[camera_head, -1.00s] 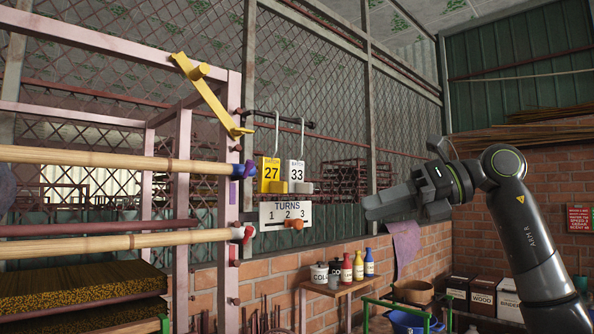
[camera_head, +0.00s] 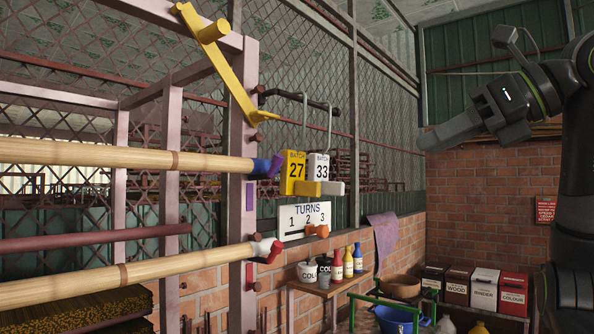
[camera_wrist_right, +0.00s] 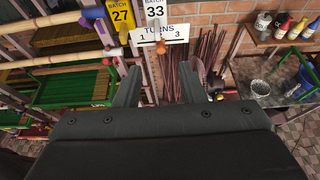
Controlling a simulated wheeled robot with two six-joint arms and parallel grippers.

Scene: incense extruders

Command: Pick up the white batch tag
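The white batch tag (camera_head: 318,168), marked 33, hangs by a wire hook from a dark rod on the pink frame, with a white block at its lower end. It also shows at the top of the right wrist view (camera_wrist_right: 155,12). The yellow tag (camera_head: 293,170), marked 27, hangs close on its left. My right gripper (camera_head: 432,140) is in the air to the right of the tags, apart from them. In the right wrist view its two fingers (camera_wrist_right: 162,88) are spread with nothing between them. My left gripper is not in view.
Below the tags is a TURNS sign (camera_head: 304,217) with an orange knob (camera_head: 317,230). A yellow lever (camera_head: 220,60) and bamboo poles (camera_head: 80,154) are at left. A small table (camera_head: 325,288) with bottles stands below. The air between gripper and tags looks clear.

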